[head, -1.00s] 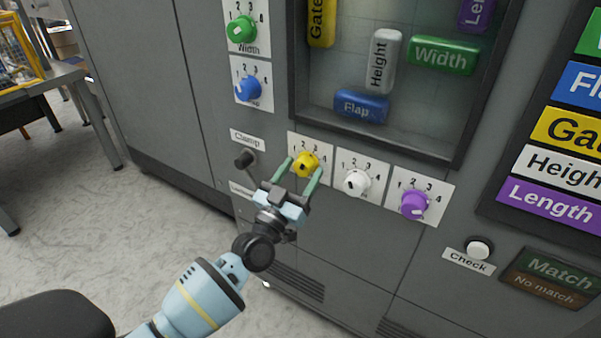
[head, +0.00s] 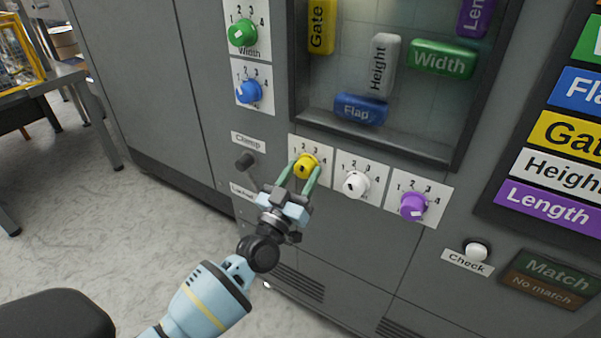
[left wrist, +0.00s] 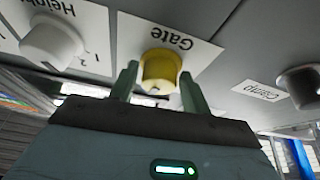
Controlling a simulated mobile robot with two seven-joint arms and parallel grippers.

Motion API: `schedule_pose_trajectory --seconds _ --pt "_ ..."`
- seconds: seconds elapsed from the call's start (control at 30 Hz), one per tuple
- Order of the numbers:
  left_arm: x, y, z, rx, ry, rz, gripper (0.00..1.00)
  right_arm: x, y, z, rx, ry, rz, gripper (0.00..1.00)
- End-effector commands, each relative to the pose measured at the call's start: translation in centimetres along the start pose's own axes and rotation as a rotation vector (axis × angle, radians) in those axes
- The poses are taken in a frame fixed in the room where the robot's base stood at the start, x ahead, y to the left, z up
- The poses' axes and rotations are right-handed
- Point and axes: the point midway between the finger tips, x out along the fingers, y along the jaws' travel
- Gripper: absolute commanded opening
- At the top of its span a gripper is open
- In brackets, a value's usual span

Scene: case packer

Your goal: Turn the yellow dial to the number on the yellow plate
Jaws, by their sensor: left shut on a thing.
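The yellow dial (head: 306,165) sits on a white plate with a scale of numbers, low on the grey machine front. My left gripper (head: 303,171) has its two green fingers on either side of the dial and is shut on it. The left wrist view shows the dial (left wrist: 161,66) between the fingers, under the upside-down word Gate. I cannot tell clearly which number the dial points at. The yellow Gate plate (head: 568,131) is at the right, cut off by the picture edge, and no number on it shows. My right gripper is not in view.
Close by are the white dial (head: 355,184), the purple dial (head: 413,206) and the black Clamp knob (head: 244,161). Green (head: 242,34) and blue (head: 249,91) dials sit above left. The Check button (head: 477,251) is lower right. A window with coloured blocks is above.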

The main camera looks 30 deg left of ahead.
Motion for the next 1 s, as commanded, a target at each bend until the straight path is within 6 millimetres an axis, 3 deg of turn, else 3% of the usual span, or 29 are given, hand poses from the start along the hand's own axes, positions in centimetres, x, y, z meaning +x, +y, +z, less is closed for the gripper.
schedule_pose_trajectory --seconds 0.57,0.63,0.7,1.0 --pt "0.1 0.5 -0.3 -0.400 0.001 -0.166 0.24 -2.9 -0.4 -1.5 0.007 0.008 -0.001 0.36" --pt "0.1 0.5 -0.3 -0.439 0.001 -0.183 0.24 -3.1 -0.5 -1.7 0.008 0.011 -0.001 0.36" --pt "0.2 0.5 -0.3 -0.472 0.001 -0.195 0.15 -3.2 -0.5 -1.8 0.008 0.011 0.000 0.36" --pt "0.2 0.4 -0.3 -0.550 0.003 -0.227 0.15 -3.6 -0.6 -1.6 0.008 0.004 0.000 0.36"
